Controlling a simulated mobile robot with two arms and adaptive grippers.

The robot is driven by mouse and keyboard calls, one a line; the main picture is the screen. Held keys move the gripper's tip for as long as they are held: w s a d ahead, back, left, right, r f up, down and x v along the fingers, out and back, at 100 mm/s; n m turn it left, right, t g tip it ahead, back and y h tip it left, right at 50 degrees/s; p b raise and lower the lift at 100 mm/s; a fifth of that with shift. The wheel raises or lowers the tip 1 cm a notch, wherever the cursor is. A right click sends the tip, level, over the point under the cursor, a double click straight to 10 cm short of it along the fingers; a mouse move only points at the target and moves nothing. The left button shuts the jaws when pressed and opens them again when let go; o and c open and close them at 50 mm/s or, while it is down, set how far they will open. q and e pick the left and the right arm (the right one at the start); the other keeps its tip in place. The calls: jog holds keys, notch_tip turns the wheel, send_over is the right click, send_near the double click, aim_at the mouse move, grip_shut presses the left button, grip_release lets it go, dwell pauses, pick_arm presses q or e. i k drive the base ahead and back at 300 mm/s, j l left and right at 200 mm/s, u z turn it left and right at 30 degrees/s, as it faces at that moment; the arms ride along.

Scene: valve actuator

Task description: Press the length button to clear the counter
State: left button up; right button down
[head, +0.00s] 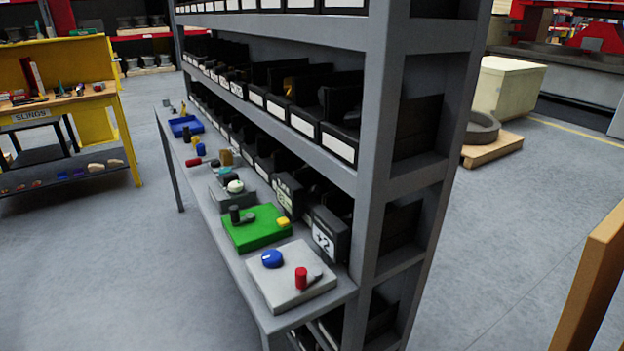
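Several devices stand in a row on a grey bench along a shelf rack in the head view. The nearest is a pale box (290,283) with a blue round knob (272,259) and a red-topped lever (301,278). Behind it is a green box (255,230) with a yellow button (283,222) and a black lever (236,214). A dark counter display (325,238) reads "+2" beside the pale box. Another display (286,196) stands behind it, too small to read. No label shows which control is the length button. Neither of my grippers is in view.
The grey bench (205,212) runs away along the rack, with a grey device (231,193), small tools and a blue tray (186,127) farther back. Open floor (110,270) lies left. A wooden edge (592,285) is at far right.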

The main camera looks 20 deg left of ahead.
aim_at(283, 221)
jog(key=j+u, duration=0.1)
jog(key=j, duration=0.6)
jog(key=i+j, duration=0.1)
jog(key=j, duration=0.6)
jog(key=u, duration=0.05)
